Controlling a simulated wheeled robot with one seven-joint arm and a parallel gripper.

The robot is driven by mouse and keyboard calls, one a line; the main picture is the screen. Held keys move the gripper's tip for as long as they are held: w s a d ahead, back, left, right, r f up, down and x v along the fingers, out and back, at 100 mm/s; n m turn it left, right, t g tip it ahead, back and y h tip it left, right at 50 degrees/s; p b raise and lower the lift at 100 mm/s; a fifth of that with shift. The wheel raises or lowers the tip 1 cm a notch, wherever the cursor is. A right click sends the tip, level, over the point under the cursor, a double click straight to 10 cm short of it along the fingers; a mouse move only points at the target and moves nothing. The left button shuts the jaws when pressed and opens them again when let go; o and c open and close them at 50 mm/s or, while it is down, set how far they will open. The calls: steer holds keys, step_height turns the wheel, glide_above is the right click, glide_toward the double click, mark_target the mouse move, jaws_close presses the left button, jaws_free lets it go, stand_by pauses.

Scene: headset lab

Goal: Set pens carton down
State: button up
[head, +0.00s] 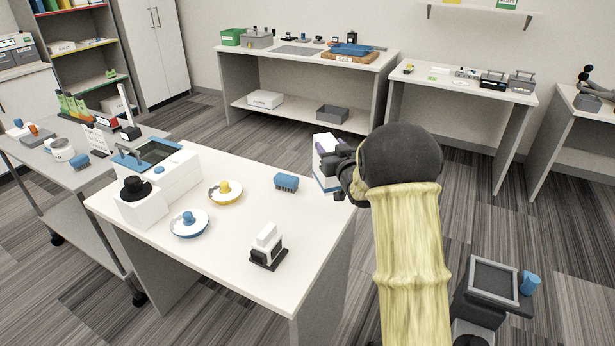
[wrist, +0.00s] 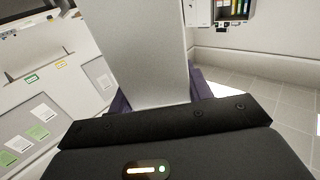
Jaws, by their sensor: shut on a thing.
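The pens carton (head: 324,160) is a white box with a blue band low on its side, in the head view near the right back corner of the white table (head: 318,252). My gripper (head: 343,165) is shut on it, and my wrist hides its right part. In the wrist view the carton (wrist: 140,50) is a plain pale face rising between purple finger pads (wrist: 203,84). I cannot tell whether the carton's base touches the table or hangs beside its edge.
On the table stand a blue block (head: 286,182), a yellow-and-white dish (head: 226,192), a blue-and-white dish (head: 189,223), a small black-and-white device (head: 268,246) and a white machine (head: 158,172). A grey cart (head: 50,172) stands at left.

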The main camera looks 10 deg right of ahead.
mark_target(334, 180)
step_height(334, 180, down, 5)
steer(key=shift+r, duration=0.1)
steer(key=shift+w+f, duration=0.15)
steer(key=shift+f, duration=1.85)
steer(key=shift+a, duration=0.1)
steer(key=o, duration=1.5)
steer(key=shift+f, duration=0.1)
steer(key=shift+o, duration=0.2)
